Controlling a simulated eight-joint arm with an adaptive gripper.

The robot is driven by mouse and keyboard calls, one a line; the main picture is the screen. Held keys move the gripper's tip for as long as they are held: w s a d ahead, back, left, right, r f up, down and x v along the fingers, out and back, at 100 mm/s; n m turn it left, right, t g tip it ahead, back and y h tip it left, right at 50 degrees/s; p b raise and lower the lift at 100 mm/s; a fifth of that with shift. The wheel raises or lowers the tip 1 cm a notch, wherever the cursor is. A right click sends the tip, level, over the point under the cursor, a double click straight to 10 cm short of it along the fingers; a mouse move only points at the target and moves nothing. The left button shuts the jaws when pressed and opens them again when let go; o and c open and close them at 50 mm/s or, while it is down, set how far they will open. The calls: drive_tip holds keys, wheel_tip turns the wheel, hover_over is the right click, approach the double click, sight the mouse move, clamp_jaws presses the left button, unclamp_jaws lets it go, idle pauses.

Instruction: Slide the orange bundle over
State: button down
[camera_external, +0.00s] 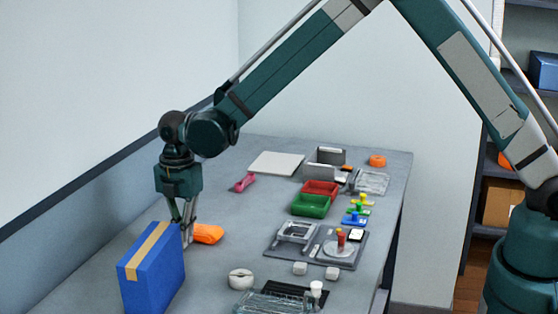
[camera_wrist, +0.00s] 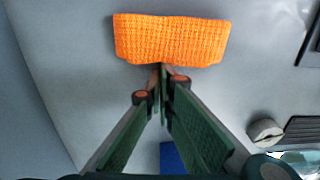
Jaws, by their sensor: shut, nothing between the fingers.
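The orange bundle (camera_external: 208,234) lies flat on the grey table, a folded, textured piece of cloth-like material. It fills the upper middle of the wrist view (camera_wrist: 172,40), lying crosswise ahead of my fingertips. My gripper (camera_external: 187,241) points down beside the bundle, between it and the blue box. Its fingers are shut with nothing between them. In the wrist view the fingertips (camera_wrist: 160,70) meet the near long edge of the bundle; I cannot tell whether they touch it.
A tall blue box (camera_external: 140,280) with a tan strap stands close at the left of my gripper. A white roll (camera_external: 241,278) lies to the right. Green (camera_external: 310,205) and red (camera_external: 321,188) bins and a grey tray (camera_external: 275,252) sit farther right. The wall borders the table's left side.

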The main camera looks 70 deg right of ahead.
sight(208, 222)
drive_tip(key=d+b, duration=0.2)
drive_tip(key=d, duration=1.6)
drive_tip(key=shift+d+b, duration=0.1)
drive_tip(key=shift+b, duration=0.3)
drive_tip(key=shift+a, duration=0.5)
drive_tip(key=a, duration=0.3)
drive_tip(key=shift+b, duration=0.35)
wheel_tip(208, 222, up, 10)
drive_tip(key=p, duration=0.1)
drive_tip(key=shift+s+r, duration=0.1)
